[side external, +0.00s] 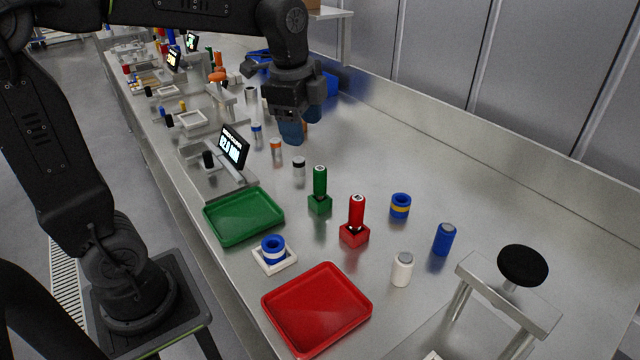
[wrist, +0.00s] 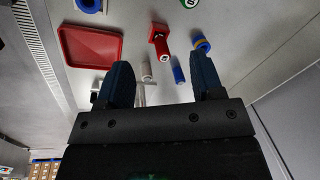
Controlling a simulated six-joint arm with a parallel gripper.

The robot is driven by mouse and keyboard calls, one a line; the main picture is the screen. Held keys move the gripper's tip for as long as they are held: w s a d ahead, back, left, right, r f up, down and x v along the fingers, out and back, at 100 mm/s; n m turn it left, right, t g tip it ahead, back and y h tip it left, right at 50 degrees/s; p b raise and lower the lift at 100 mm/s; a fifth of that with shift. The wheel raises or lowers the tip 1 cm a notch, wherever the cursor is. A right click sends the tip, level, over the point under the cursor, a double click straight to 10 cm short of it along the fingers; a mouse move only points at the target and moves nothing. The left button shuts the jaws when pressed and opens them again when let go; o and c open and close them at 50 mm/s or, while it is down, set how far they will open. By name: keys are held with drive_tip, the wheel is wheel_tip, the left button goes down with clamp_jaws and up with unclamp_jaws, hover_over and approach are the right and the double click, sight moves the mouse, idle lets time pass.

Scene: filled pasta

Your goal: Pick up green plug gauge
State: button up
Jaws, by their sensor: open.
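The green plug gauge (side external: 320,182) stands upright in a small green block (side external: 320,206) on the steel bench, near the green tray. In the wrist view only a bit of a green item (wrist: 189,3) shows at the top edge, cut off by the frame. My gripper (side external: 292,131) hangs above the bench, behind and to the left of the green gauge in the side view, clear of it. In the wrist view its two blue fingers (wrist: 163,75) are spread apart with nothing held between them.
A red plug gauge (side external: 357,211) stands in a red block beside the green one. A green tray (side external: 244,217), a red tray (side external: 316,308), blue rings (side external: 400,206), a blue cylinder (side external: 444,239) and a white cylinder (side external: 402,269) are nearby. A display (side external: 234,148) stands left.

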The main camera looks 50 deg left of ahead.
sight(316, 167)
drive_tip(key=w+a+f+m+g, duration=0.2)
drive_tip(key=w+a+f+m, duration=0.1)
drive_tip(key=w+m, duration=0.35)
drive_tip(key=shift+n, duration=0.25)
drive_tip(key=f, duration=1.3)
drive_tip(key=shift+s+a+f, duration=0.1)
drive_tip(key=shift+a+f, duration=0.1)
drive_tip(key=shift+f, duration=0.05)
drive_tip(key=c, duration=1.1)
drive_tip(key=shift+r, duration=0.1)
drive_tip(key=shift+r, duration=0.55)
drive_tip(key=r, duration=0.2)
drive_tip(key=a+r, duration=0.1)
drive_tip(key=shift+s+r, duration=0.25)
drive_tip(key=shift+r, duration=0.05)
drive_tip(key=s+a+r, duration=0.4)
drive_tip(key=a, duration=0.1)
drive_tip(key=s+a+r, duration=0.2)
drive_tip(key=a, duration=0.1)
drive_tip(key=shift+s+a+r, duration=0.1)
drive_tip(key=shift+a, duration=0.15)
